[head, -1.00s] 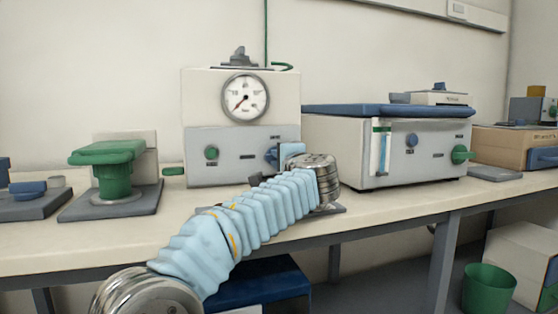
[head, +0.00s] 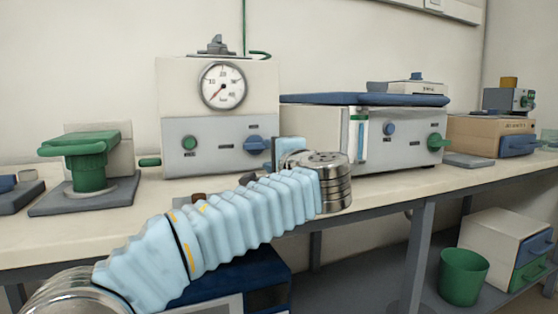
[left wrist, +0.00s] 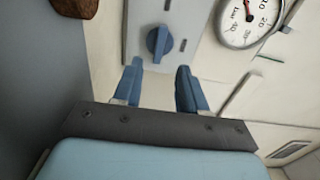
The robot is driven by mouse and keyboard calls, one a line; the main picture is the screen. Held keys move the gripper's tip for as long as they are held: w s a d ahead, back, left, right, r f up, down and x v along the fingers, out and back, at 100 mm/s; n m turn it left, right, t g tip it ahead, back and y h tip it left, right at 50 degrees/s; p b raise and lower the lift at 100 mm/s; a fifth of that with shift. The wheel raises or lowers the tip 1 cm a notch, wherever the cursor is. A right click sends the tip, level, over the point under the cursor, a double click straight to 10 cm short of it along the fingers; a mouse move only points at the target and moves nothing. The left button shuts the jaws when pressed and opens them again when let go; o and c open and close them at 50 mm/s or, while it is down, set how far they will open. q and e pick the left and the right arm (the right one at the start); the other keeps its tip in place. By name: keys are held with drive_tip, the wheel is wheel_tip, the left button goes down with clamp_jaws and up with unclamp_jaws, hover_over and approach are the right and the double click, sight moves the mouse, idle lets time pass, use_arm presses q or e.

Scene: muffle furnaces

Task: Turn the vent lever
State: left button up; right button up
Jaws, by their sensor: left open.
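A blue knob-like lever (head: 255,144) sits on the grey front panel of the white unit with the round gauge. Whether it is the vent lever I cannot tell for sure. My left gripper (left wrist: 158,70) is open and empty. In the left wrist view, the blue lever (left wrist: 158,42) lies just beyond the gap between the two blue fingertips, apart from them. In the head view, my left gripper is in front of the panel, just right of the lever, with its fingers largely hidden. My right gripper is not in view.
The gauge unit (head: 222,85) also has a green button (head: 189,143). A blue-lidded furnace (head: 325,130) stands to its right, with a green knob (head: 437,142). A green press-like device (head: 88,160) stands left. The bench (head: 400,192) front is mostly clear.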

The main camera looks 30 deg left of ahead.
use_arm(q)
drive_tip(key=v, duration=0.4)
drive_tip(key=shift+s, duration=0.15)
drive_tip(key=shift+d, duration=0.1)
idle(0.4)
